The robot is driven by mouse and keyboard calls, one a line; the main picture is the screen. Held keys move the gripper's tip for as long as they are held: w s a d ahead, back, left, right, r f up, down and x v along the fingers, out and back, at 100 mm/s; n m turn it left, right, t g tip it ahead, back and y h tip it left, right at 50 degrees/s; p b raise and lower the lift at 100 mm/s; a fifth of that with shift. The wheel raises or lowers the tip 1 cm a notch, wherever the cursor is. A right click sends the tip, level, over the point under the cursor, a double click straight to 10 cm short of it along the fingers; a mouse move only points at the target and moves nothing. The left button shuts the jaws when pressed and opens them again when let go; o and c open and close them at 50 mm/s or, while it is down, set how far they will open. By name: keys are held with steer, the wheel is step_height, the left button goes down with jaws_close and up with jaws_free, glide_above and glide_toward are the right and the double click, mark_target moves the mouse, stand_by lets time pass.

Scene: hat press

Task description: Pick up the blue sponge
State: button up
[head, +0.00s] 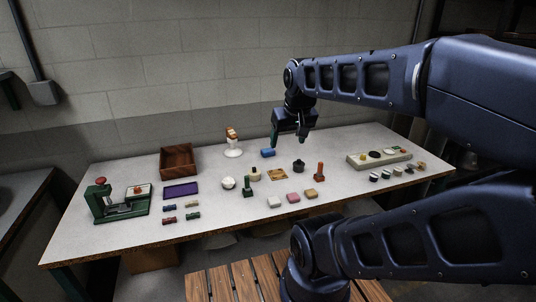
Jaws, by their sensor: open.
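The blue sponge (268,153) is a small blue block lying on the white table near the middle of the head view. My gripper (288,142) hangs above the table from the arm at upper right, its fingers pointing down. The gripper is open, with its left finger close to the sponge in the picture. It looks empty. I cannot tell how high the fingertips are above the sponge.
A wooden box (178,160) stands left of the sponge, and a white stand (233,151) is nearer. A wooden tile (278,174), a dark pot (298,165) and coloured blocks (293,197) lie in front. A green press (117,203) is far left; a control panel (379,158) is right.

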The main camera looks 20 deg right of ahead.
steer(key=w+d+r+n+g, duration=0.1)
steer(key=w+r+n, duration=0.15)
steer(key=w, duration=0.55)
steer(key=w+r+n, duration=0.1)
steer(key=w+n, duration=0.2)
steer(key=w, duration=0.5)
steer(key=n+g, duration=0.4)
steer(key=n, duration=0.9)
glide_above(268, 149)
step_height(268, 149, down, 28)
steer(key=shift+s+a+f, duration=0.1)
steer(key=shift+f, duration=2.6)
steer(key=shift+s+f, duration=0.1)
steer(key=shift+f, duration=2.55)
steer(key=shift+c, duration=0.2)
steer(key=c, duration=1)
